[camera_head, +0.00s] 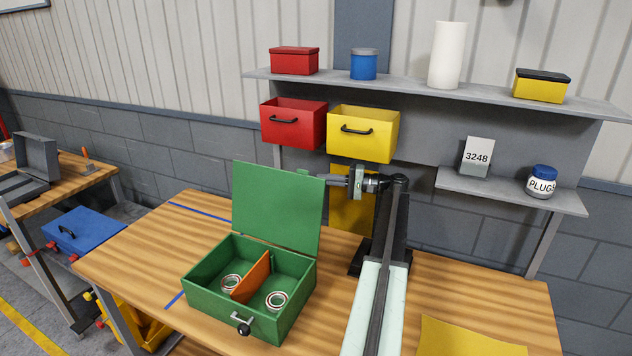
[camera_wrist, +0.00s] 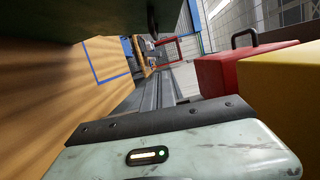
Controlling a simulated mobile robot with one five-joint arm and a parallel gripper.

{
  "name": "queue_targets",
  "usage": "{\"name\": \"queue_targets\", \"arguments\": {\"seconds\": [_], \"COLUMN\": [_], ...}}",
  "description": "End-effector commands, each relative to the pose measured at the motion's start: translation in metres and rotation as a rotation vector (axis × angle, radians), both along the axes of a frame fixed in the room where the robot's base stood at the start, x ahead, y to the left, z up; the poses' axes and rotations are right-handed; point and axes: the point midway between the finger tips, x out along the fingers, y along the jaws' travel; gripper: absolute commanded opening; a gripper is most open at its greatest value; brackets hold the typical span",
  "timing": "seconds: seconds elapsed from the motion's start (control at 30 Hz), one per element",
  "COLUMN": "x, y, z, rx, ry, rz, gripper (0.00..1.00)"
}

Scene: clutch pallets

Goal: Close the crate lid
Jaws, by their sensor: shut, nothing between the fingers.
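The green crate (camera_head: 300,302) stands on the wooden bench in the head view. Its green lid (camera_head: 275,210) is open, standing up from the back edge and leaning slightly back. An orange divider (camera_head: 251,278) splits the inside, with a ring-shaped part (camera_head: 231,282) on the left and another (camera_head: 276,300) on the right. A dark latch handle (camera_head: 242,325) sits on the front wall. My gripper (camera_head: 330,180) is shut and empty at the lid's upper right edge. Its tips come very close to the lid; I cannot tell whether they touch it.
Red (camera_head: 293,124) and yellow (camera_head: 363,134) bins hang under the shelf behind; they also show in the wrist view as a red bin (camera_wrist: 235,85) and a yellow bin (camera_wrist: 285,85). A yellow sheet (camera_head: 465,340) lies at the bench's front right. The bench left of the crate is clear.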

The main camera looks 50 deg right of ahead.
Motion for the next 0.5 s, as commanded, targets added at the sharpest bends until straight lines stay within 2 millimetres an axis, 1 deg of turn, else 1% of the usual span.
{"name": "queue_targets", "arguments": {"seconds": [0.03,0.2,0.37,0.4,0.5], "x": [0.009,0.042,0.072,0.07,0.064], "y": [0.006,0.023,0.039,0.047,0.063], "z": [0.0,0.001,0.001,0.002,0.003], "rx": [0.0,0.0,-0.001,-0.001,-0.001], "ry": [0.0,-0.001,-0.002,-0.002,-0.002], "rz": [0.002,0.002,0.0,-0.001,-0.002], "gripper": [0.0,0.0,0.0,0.0,0.0]}}
